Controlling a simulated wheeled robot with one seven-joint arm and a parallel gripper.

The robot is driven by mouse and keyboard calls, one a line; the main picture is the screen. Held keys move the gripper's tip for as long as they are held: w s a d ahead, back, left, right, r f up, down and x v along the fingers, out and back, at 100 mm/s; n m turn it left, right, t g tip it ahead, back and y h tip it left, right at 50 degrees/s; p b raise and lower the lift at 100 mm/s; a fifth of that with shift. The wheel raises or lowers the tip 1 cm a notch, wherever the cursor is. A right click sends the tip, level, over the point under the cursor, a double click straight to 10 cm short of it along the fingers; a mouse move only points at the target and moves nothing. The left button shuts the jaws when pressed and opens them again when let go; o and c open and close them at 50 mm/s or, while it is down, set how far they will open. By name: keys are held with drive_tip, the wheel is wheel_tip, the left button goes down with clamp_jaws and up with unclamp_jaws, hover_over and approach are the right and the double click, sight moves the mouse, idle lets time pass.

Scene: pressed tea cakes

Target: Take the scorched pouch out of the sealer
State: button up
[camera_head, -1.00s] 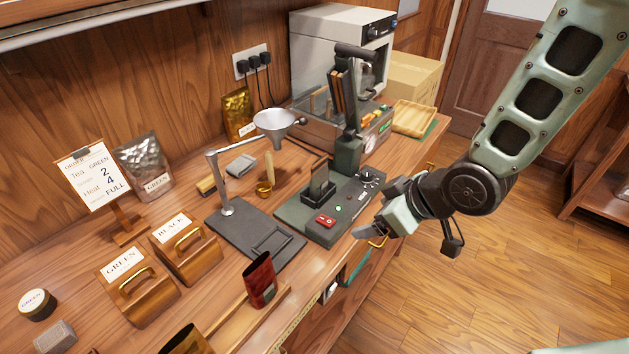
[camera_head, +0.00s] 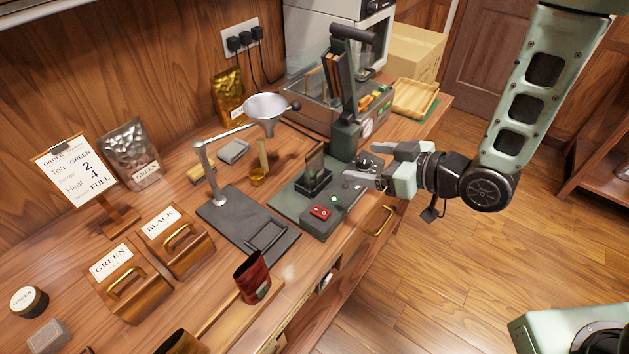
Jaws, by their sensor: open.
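The sealer (camera_head: 321,223) is a dark green base with a red switch, a green light, a dial and a raised black lever arm (camera_head: 345,75). A dark, flat, pouch-like piece (camera_head: 315,163) stands upright in the black holder on the base; scorching on it is too small to make out. My gripper (camera_head: 370,165) is open and empty, its fingers pointing left. It is just right of the dark piece, over the dial end of the base, and not around the piece.
A red pouch (camera_head: 252,278) stands at the front. Two wooden boxes (camera_head: 130,285) and an order sign (camera_head: 75,180) are at left. A wooden tray (camera_head: 416,98) lies at back right.

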sight(317, 152)
drive_tip(key=shift+b+x, duration=0.85)
drive_tip(key=shift+b, duration=1.65)
drive_tip(key=shift+w+a+f+b, duration=0.15)
drive_tip(key=shift+f+b, duration=0.1)
drive_tip(key=shift+b, duration=0.95)
drive_tip(key=p+x, duration=0.1)
drive_tip(key=x, duration=0.3)
drive_tip(key=p+x, duration=0.2)
drive_tip(key=x, duration=0.2)
drive_tip(key=p+x, duration=0.1)
drive_tip(key=x, duration=0.3)
drive_tip(key=shift+w+a+r, duration=0.15)
drive_tip(key=shift+a+r, duration=0.1)
drive_tip(key=c, duration=1.3)
